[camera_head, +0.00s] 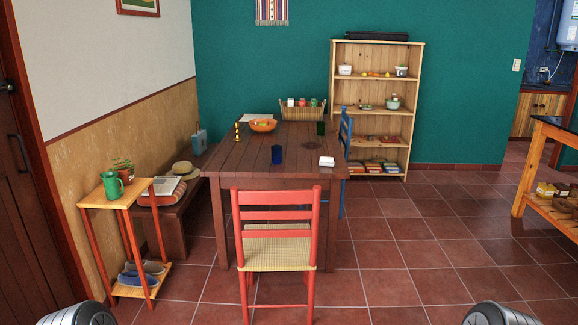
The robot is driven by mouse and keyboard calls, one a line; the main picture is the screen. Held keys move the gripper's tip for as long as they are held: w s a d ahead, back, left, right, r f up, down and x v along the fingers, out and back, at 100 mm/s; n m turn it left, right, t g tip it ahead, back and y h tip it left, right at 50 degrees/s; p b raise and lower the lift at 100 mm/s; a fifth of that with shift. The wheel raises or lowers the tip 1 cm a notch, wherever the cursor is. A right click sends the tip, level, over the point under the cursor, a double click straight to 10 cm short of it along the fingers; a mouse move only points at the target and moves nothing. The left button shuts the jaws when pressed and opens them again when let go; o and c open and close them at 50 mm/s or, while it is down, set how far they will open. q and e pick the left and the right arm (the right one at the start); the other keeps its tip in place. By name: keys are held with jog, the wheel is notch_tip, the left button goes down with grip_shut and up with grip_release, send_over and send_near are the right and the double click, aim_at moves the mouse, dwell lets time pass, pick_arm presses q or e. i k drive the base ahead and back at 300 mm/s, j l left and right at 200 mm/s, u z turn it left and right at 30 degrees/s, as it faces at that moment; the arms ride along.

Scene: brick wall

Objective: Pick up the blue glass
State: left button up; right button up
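The blue glass (277,154) stands upright on the dark wooden table (232,157), towards its near side. A dark green glass (320,128) stands farther back to its right. A small white box-like thing (326,161) lies to the right of the blue glass, near the table's front right. Only rounded metallic parts of my own body show at the bottom left and bottom right edges. Neither of my grippers shows, and nothing of mine is near the glass.
A red chair (276,208) with a woven seat stands at the table's near side; a blue chair (346,135) is on the right. A bench (172,198) and small side stand (122,200) fill the left. Tiled floor on the right (420,255) is clear.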

aim_at(277, 155)
jog(key=i+l+z, duration=0.4)
jog(key=i, duration=0.15)
jog(key=i+z, duration=0.4)
jog(key=i, duration=0.15)
jog(key=i+j+z, duration=0.1)
jog(key=i+z, duration=0.25)
jog(key=i, duration=0.25)
jog(key=i+u, duration=0.25)
jog(key=i, duration=0.25)
jog(key=i+l+u, duration=0.2)
jog(key=i, duration=0.35)
jog(key=i+l+u, duration=0.25)
jog(key=i, duration=0.25)
jog(key=i+u, duration=0.45)
jog(key=i+l+u, duration=0.3)
jog(key=i+u, duration=0.2)
